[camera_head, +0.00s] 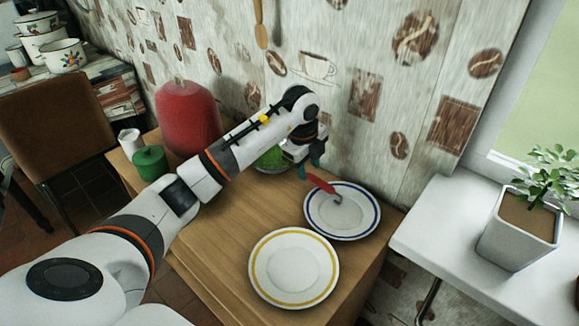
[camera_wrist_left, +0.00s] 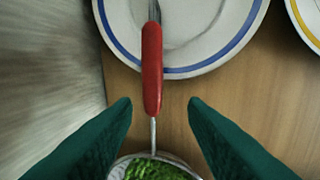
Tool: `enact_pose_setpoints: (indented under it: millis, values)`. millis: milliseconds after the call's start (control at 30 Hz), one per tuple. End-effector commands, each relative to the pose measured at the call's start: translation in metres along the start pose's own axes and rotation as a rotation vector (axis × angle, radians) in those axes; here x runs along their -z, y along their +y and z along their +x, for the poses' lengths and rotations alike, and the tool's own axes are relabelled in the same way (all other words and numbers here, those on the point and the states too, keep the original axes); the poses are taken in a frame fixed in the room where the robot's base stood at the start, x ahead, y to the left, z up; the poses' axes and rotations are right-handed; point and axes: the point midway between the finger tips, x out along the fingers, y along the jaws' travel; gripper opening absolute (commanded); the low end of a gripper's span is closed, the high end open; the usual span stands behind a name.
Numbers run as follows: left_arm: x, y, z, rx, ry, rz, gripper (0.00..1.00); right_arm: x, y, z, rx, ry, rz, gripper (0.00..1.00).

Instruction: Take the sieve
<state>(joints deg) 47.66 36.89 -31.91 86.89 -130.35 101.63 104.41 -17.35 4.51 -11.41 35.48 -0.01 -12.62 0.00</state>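The sieve has a red handle (camera_head: 321,184) with a metal end lying over the blue-rimmed plate (camera_head: 342,228). The red handle also shows upright in the left wrist view (camera_wrist_left: 152,70); a thin metal rod runs from it down to a round metal rim with chopped green stuff (camera_wrist_left: 152,170) inside. In the head view that green stuff (camera_head: 271,160) is partly hidden behind my left arm. My left gripper (camera_head: 310,170) is above the handle's near-wall end. Its teal fingers (camera_wrist_left: 159,108) are apart, one on each side of the handle and rod, not visibly touching them. My right gripper is not in view.
A yellow-rimmed plate (camera_head: 293,267) lies in front on the wooden cabinet top (camera_head: 222,252). A red canister (camera_head: 187,118), a green pot (camera_head: 150,162) and a white cup (camera_head: 130,142) stand at the left. The patterned wall is close behind. A potted plant (camera_head: 522,228) stands on the right ledge.

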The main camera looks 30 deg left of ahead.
Motion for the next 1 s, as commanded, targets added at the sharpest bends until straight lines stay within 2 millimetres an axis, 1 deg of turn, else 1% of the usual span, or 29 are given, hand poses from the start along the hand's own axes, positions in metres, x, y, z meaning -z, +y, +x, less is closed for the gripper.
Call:
enact_pose_setpoints:
  millis: [167,400,500,767,867,1000]
  values:
    - [0.000,0.001,0.012,0.000,0.000,0.000,0.39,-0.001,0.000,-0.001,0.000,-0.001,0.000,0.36]
    - [-0.002,0.007,0.047,0.001,0.000,-0.001,0.39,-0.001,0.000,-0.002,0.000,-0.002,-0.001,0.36]
    - [-0.001,0.007,0.056,0.000,0.000,0.000,0.39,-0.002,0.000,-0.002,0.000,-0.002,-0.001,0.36]
    - [-0.001,0.007,0.059,-0.001,0.001,0.001,0.39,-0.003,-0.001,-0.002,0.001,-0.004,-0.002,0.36]
    - [-0.001,0.007,0.059,-0.001,0.001,0.001,0.25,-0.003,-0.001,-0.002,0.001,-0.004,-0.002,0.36]
    - [-0.001,0.007,0.059,-0.001,0.001,0.001,0.02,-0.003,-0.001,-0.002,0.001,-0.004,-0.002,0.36]
